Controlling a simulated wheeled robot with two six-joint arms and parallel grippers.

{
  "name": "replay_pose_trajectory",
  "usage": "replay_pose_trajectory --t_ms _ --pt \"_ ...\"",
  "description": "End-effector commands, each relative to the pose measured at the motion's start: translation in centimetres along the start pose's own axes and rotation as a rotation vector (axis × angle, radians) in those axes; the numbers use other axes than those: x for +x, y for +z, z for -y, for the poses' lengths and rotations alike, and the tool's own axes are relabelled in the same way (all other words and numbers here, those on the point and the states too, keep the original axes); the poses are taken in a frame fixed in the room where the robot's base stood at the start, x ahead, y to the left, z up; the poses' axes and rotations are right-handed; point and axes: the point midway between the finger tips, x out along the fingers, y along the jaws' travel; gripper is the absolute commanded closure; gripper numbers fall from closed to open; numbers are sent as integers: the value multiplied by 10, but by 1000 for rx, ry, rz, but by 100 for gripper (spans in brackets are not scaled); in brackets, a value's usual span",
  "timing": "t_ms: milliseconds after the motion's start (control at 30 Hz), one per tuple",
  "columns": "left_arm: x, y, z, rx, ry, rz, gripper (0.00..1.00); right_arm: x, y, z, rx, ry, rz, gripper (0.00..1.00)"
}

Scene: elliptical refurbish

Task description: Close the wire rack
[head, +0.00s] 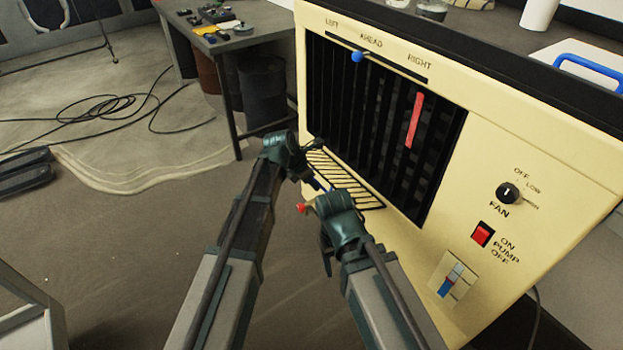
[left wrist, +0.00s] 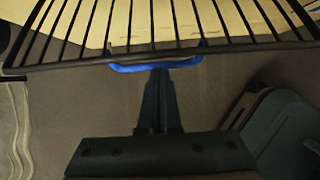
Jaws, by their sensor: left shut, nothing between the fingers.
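The wire rack (head: 345,182) is a set of dark parallel wires sticking out at the foot of the cream cooler's (head: 560,150) dark grille. Its blue handle (left wrist: 155,67) and black bars (left wrist: 150,25) show in the left wrist view. My left gripper (head: 311,177) is at the rack's outer edge; its shut, empty fingers (left wrist: 160,85) point at the handle from the near side. I cannot tell if they touch it. My right arm (head: 335,205) is close beside the rack's near side; its fingers do not show clearly.
The cooler's front has a blue knob (head: 357,57), a red strip (head: 413,120), a fan dial (head: 508,193) and a red pump switch (head: 482,234). A table (head: 235,45) with small items stands behind. A black cable (head: 110,110) lies on the floor at left.

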Motion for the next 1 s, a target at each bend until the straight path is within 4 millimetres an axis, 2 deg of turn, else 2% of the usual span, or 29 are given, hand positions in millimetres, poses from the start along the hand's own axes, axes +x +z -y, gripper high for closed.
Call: replay_pose_trajectory --t_ms 33,100,400,700,1000 --pt "-13 15 -2 4 -1 -37 100 -22 1 -2 1 -1 0 36" --pt "-19 22 -2 3 0 -81 100 -34 2 -3 2 -3 1 36" --pt "-40 57 -1 1 1 -92 100 -69 4 -5 4 -10 1 36" --pt "-50 98 -1 1 0 -92 100 -96 6 -8 4 -11 1 36" --pt "-50 130 -1 1 0 -92 100 -110 7 -9 4 -11 1 36"
